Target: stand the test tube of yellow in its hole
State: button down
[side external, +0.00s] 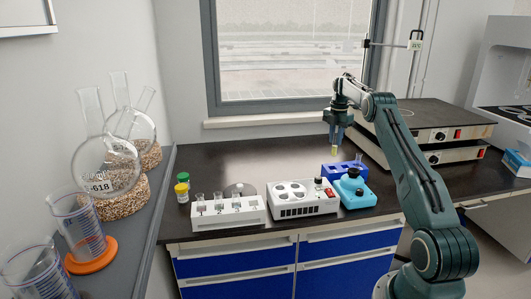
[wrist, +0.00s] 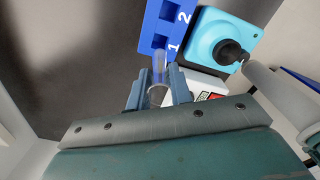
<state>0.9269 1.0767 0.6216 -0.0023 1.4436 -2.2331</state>
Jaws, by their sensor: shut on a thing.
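My gripper (side external: 338,130) is shut on a clear test tube with yellow at its lower end (side external: 334,151). It holds the tube roughly upright, above the blue rack (side external: 333,170) in the side view. In the wrist view the clear tube (wrist: 158,68) shows between the two fingers of my gripper (wrist: 157,88). The blue rack (wrist: 151,27), marked 1 and 2, lies just beyond the tube there. A small clear piece of glassware (side external: 359,159) shows at the rack's right end.
A light-blue device with a black top (side external: 354,188) stands beside the rack, also in the wrist view (wrist: 215,40). A white multi-hole block (side external: 303,204) and a white rack with several tubes (side external: 228,216) stand to the left.

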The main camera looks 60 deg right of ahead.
aim_at(334, 153)
jog(key=shift+f, duration=0.2)
jog(key=shift+s+f, duration=0.1)
jog(key=shift+f, duration=1.95)
jog(key=shift+f, duration=0.65)
jog(key=shift+f, duration=0.75)
jog(key=shift+f, duration=0.7)
jog(key=shift+f, duration=0.7)
jog(key=shift+f, duration=0.15)
